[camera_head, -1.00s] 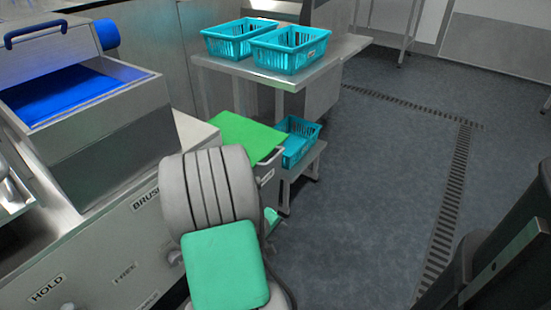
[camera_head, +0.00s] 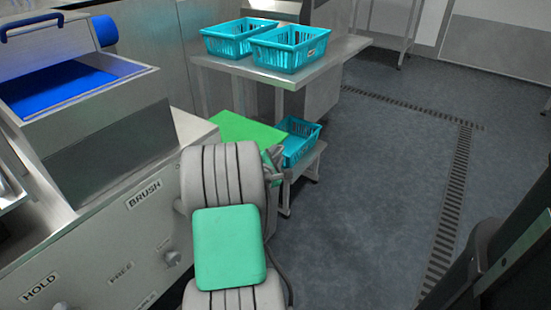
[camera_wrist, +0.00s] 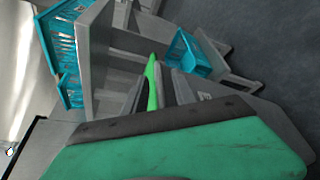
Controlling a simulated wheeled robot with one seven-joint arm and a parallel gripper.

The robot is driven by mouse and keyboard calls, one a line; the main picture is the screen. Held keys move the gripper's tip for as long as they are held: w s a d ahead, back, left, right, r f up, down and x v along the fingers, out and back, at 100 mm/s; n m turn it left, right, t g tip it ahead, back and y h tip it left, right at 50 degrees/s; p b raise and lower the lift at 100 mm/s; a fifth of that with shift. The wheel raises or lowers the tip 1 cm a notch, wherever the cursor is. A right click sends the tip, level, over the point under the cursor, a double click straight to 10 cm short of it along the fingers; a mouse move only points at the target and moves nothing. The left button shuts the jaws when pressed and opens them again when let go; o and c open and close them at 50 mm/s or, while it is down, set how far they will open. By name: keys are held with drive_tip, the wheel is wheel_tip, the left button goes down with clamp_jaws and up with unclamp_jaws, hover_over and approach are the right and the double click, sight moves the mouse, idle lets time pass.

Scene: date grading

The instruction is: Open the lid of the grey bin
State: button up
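The grey bin stands low beyond the end of the counter, with its flat green lid (camera_head: 240,130) lying level on top. My arm hides most of its body in the head view. In the wrist view the lid is a narrow green strip (camera_wrist: 152,82), seen nearly edge-on, with the grey bin body (camera_wrist: 190,94) to its right. My gripper (camera_head: 272,158) shows only as a small piece beside the lid's right edge, mostly behind my arm. Its fingertips cannot be made out, nor whether it touches the lid.
Two teal baskets (camera_head: 240,38) (camera_head: 290,47) stand on a steel table (camera_head: 335,52). Another teal basket (camera_head: 299,140) sits on a low stand behind the bin. The counter (camera_head: 110,235) with knobs is at left. Open floor (camera_head: 375,180) lies at right, with a drain channel.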

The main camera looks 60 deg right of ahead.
drive_tip(key=shift+c, duration=0.5)
clamp_jaws()
idle(0.8)
